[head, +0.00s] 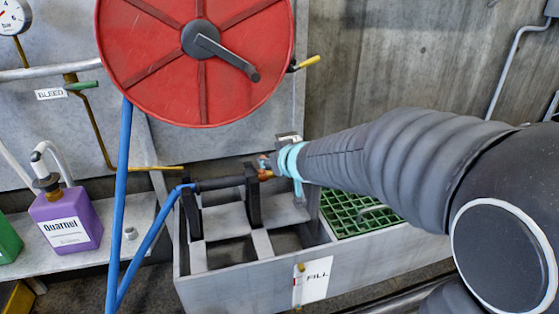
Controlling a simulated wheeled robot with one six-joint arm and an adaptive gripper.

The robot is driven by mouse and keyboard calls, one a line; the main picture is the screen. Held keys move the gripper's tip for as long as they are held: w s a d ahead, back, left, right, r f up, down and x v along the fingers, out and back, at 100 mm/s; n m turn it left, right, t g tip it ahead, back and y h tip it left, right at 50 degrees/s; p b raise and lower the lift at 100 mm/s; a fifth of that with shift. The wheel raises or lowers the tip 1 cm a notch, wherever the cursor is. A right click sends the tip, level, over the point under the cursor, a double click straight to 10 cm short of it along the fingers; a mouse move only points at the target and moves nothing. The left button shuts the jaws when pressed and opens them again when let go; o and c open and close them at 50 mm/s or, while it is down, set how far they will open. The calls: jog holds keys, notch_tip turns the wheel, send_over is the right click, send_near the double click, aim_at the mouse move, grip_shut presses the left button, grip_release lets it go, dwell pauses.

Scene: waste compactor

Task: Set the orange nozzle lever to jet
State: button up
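The black nozzle (222,183) lies across two dark upright holders on a grey trough, with the blue hose (150,240) joined to its left end. A small orange part (265,175), which looks like the nozzle lever, shows at the nozzle's right end. My arm reaches in from the right, and my gripper (266,164) is at that end, close to the orange part. Whether it touches the lever cannot be told. The fingers are small and mostly hidden by my wrist with its teal bands. The lever's setting cannot be read.
A red hose reel (200,100) with a black crank hangs above. A purple Quarnel bottle (66,215) stands on the left shelf. A green grate (350,212) covers the trough's right part. A yellow-handled valve (308,62) and a FILL sign (315,278) also show.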

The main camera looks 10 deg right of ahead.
jog(key=shift+v, duration=2.4)
jog(key=shift+d, duration=0.1)
jog(key=c, duration=0.5)
jog(key=d+m, duration=0.1)
jog(key=w+d+m+h, duration=0.1)
jog(key=m, duration=0.1)
jog(key=w+d+r+m+t+h+b, duration=0.1)
jog(key=d, duration=0.1)
jog(key=shift+d+r+m, duration=0.1)
jog(key=shift+m, duration=0.3)
grip_shut()
jog(key=d+m, duration=0.1)
jog(key=d+m+h, duration=0.1)
jog(key=d+m, duration=0.1)
jog(key=d+m+h+b, duration=0.1)
jog(key=m, duration=0.1)
jog(key=shift+w+d, duration=0.25)
jog(key=shift+w, duration=0.05)
jog(key=s+d+f+m+g+h+b, duration=0.25)
jog(key=d+m, duration=0.25)
jog(key=m, duration=0.4)
jog(key=s+a+f+m+g+y+b, duration=0.2)
jog(key=a+f+m+y, duration=0.15)
jog(key=m, duration=0.25)
jog(key=w+a+r+m+y+b, duration=0.2)
jog(key=w+a+r+m+y, duration=0.1)
jog(key=a+r+m+y, duration=0.3)
jog(key=b+x, duration=0.1)
jog(key=x, duration=0.9)
jog(key=shift+f, duration=0.45)
